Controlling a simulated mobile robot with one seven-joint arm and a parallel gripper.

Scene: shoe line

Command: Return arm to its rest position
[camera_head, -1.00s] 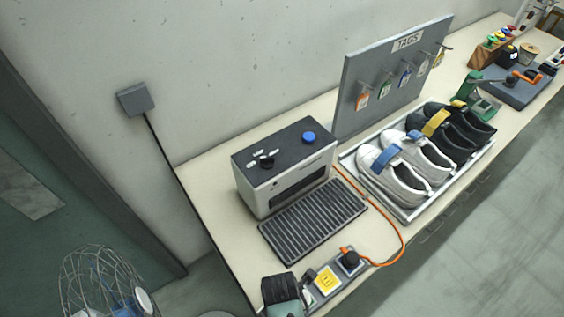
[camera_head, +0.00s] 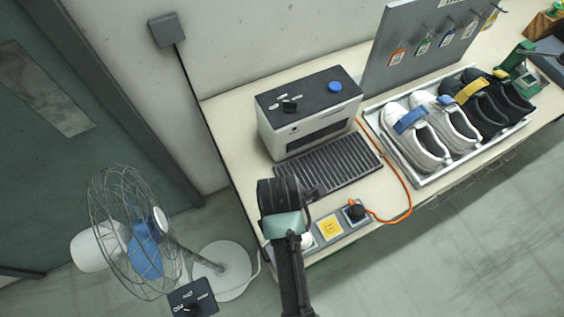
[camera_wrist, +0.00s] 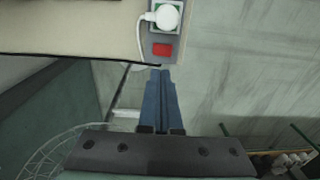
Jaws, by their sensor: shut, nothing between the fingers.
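My gripper (camera_wrist: 160,75) shows in the wrist view with its two blue fingers side by side, shut and empty. Past the fingertips there is the front edge of the table and the floor beyond it. In the head view my arm (camera_head: 290,275) rises from the bottom edge, and its dark end lies over the near left corner of the table. The fingers cannot be made out there.
A power strip (camera_head: 329,228) lies beside my arm; its end with a white plug (camera_wrist: 167,16) is close to the fingers. A machine (camera_head: 308,112) with a ribbed tray (camera_head: 342,166) stands behind. Shoes (camera_head: 455,130) sit right. A fan (camera_head: 135,240) stands on the floor left.

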